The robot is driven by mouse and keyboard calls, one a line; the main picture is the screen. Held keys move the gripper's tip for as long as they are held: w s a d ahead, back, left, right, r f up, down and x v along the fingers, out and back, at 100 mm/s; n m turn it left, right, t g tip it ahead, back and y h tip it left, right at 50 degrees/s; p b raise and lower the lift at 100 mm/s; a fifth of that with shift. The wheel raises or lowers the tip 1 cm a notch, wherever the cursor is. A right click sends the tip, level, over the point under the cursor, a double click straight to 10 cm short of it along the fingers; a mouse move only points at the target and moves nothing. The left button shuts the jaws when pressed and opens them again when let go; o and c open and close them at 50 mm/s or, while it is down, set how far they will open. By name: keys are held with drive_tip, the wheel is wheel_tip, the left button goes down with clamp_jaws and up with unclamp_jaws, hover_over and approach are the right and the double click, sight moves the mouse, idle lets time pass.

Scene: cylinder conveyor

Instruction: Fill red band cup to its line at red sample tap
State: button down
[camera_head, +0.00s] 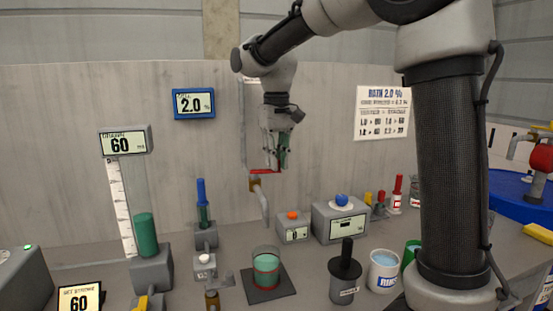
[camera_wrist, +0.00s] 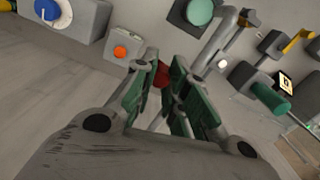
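The clear cup (camera_head: 266,279) stands upright on a dark square mat, with a thin red band low on it and green liquid inside. Its fill line is too small to make out. The tap (camera_head: 263,204) rises behind the cup, its grey spout curving down towards it, with a red handle (camera_head: 264,172) on top. My gripper (camera_head: 278,165) points down at the handle. In the wrist view its green-padded fingers (camera_wrist: 165,85) converge near the red handle (camera_wrist: 162,75); whether they grip it is unclear. The green-filled cup also shows in the wrist view (camera_wrist: 199,11).
A box with an orange button (camera_head: 293,230) and a larger box with a blue knob (camera_head: 341,220) stand right of the tap. A dark lidded pot (camera_head: 345,280) and a white rinse pail (camera_head: 383,272) stand in front. A green cylinder (camera_head: 146,235) stands left.

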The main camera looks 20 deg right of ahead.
drive_tip(key=shift+w+n, duration=0.6)
drive_tip(key=shift+n, duration=0.6)
drive_tip(key=c, duration=1.4)
unclamp_jaws()
drive_tip(key=shift+r, duration=0.15)
wheel_tip(320, 180, up, 12)
drive_tip(key=shift+f, duration=0.1)
